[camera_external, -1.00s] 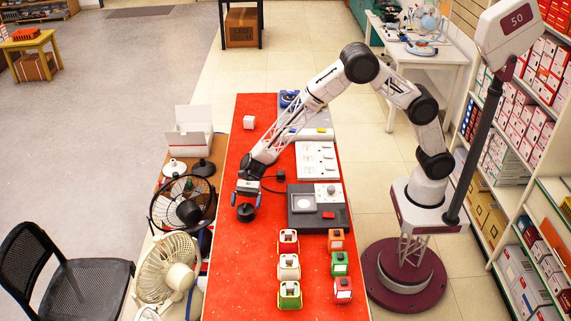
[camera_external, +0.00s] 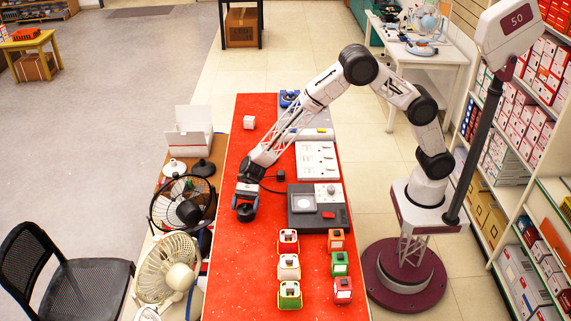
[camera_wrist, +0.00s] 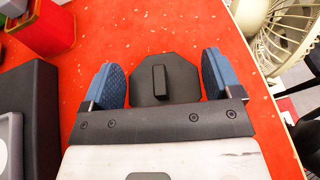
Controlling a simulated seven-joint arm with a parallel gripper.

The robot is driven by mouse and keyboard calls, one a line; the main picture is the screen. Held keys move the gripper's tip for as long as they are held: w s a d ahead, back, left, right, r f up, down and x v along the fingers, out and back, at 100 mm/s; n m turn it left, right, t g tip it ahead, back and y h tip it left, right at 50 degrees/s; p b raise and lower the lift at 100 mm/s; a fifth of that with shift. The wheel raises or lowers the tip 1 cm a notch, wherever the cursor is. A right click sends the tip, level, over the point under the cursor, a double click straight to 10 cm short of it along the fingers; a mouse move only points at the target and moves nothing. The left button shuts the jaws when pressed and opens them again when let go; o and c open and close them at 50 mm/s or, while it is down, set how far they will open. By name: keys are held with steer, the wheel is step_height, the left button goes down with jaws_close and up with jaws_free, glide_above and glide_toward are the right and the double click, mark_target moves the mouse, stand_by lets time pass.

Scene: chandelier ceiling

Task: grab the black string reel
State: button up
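The black string reel (camera_wrist: 160,62) shows in the wrist view as a dark eight-sided shape with a raised bar in its middle. It lies between the two blue finger pads of my gripper (camera_wrist: 162,82). The fingers are spread wide, with a pad close to each side of the reel; I see no firm grip. In the external view, the reel (camera_external: 246,214) sits on the red table, directly under my gripper (camera_external: 247,197), which points down at it and partly hides it.
A dark grey device (camera_external: 304,222) stands just right of the gripper on the red table (camera_external: 238,280). Several toy-like coloured blocks stand nearer the front. Fans (camera_external: 168,268) stand left of the table edge. The table's front left is clear.

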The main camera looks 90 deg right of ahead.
mark_target(245, 206)
steer(key=shift+r, duration=0.1)
steer(key=shift+c, duration=0.2)
steer(key=shift+r, duration=4.9)
